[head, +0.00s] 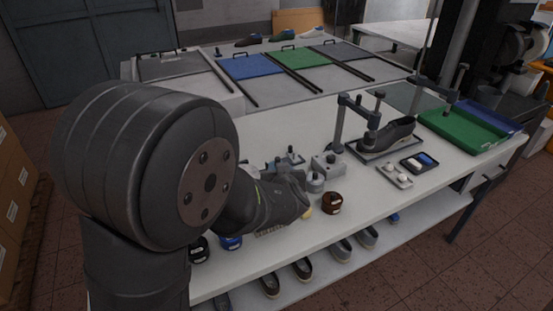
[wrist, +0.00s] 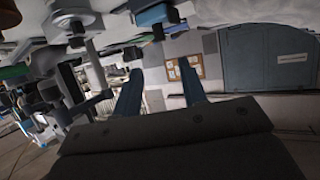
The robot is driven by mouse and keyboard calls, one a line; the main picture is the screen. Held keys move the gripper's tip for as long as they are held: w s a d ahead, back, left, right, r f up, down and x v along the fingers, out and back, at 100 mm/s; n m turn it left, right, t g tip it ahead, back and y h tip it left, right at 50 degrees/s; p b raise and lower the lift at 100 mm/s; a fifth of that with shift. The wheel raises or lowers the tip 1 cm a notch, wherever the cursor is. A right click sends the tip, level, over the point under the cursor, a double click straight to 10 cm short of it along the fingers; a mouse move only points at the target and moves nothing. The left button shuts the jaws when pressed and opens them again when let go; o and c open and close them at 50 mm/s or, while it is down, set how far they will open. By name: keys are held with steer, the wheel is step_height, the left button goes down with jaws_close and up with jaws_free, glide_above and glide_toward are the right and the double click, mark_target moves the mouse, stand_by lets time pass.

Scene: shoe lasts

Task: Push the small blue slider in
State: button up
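I cannot pick out the small blue slider for certain. In the wrist view a small blue block (wrist: 157,15) with dark parts beside it shows at the top, beyond my fingers; I cannot tell whether it is the slider. My gripper (wrist: 160,90) is open, its two bluish fingers apart with nothing between them. In the head view my forearm and wrist reach over the front left of the white table, and my fingers cannot be made out there. Small grey fixtures (head: 328,165) stand just right of my wrist.
A dark shoe last (head: 393,133) sits on a stand at the right, with a small black tray (head: 419,162) in front. A brown tin (head: 331,203) is near the front edge. A green tray (head: 460,130) lies far right. Large blue (head: 250,67) and green panels lie behind.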

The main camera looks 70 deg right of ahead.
mark_target(277, 160)
steer(key=x, duration=1.2)
steer(key=shift+w+d+f, duration=0.1)
steer(key=shift+w+d, duration=0.05)
steer(key=shift+w, duration=0.05)
jaws_close()
